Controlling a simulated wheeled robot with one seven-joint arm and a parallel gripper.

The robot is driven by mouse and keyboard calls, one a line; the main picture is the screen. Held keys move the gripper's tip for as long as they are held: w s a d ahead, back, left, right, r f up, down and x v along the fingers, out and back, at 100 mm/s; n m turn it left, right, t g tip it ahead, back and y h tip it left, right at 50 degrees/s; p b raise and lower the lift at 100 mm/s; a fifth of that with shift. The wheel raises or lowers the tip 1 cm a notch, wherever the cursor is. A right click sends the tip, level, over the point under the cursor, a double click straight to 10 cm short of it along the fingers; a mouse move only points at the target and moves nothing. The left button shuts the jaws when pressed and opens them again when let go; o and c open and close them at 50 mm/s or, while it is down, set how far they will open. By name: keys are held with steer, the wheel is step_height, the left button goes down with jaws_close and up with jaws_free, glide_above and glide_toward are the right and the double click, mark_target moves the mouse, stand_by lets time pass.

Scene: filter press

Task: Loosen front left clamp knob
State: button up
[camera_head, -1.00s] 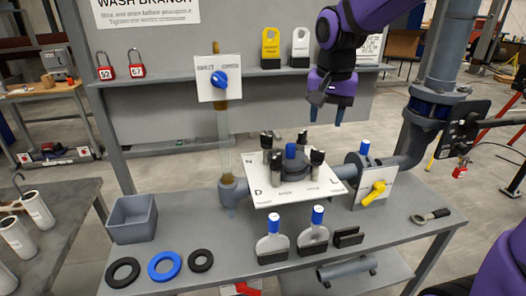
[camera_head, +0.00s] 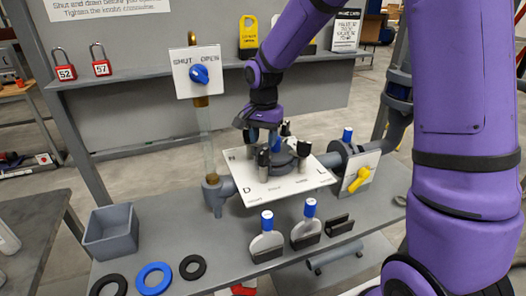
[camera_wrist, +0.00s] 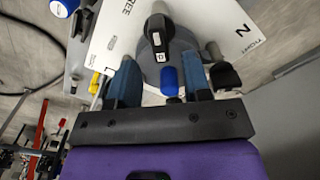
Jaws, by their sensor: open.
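The press cover is a white lettered plate (camera_head: 285,188) with black clamp knobs around a dark round lid. The front left clamp knob (camera_head: 263,162) stands upright, and the front right knob (camera_head: 304,151) is beside it. My gripper (camera_head: 262,138) is open above the back left of the lid, behind the front left knob. In the wrist view its blue fingers (camera_wrist: 160,62) point toward the lid, with a blue-capped post (camera_wrist: 168,80) showing between them. Black knobs show beyond (camera_wrist: 157,32) and to the right (camera_wrist: 222,76). The back left knob is hidden in the head view.
A blue valve handle (camera_head: 200,75) stands on the left pipe and a yellow handle (camera_head: 359,180) to the right. Blue-topped scrapers (camera_head: 267,240), rings (camera_head: 153,278) and a grey bin (camera_head: 110,232) are on the bench.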

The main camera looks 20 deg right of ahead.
mark_target(264, 150)
steer(key=shift+f, duration=2.4)
jaws_close()
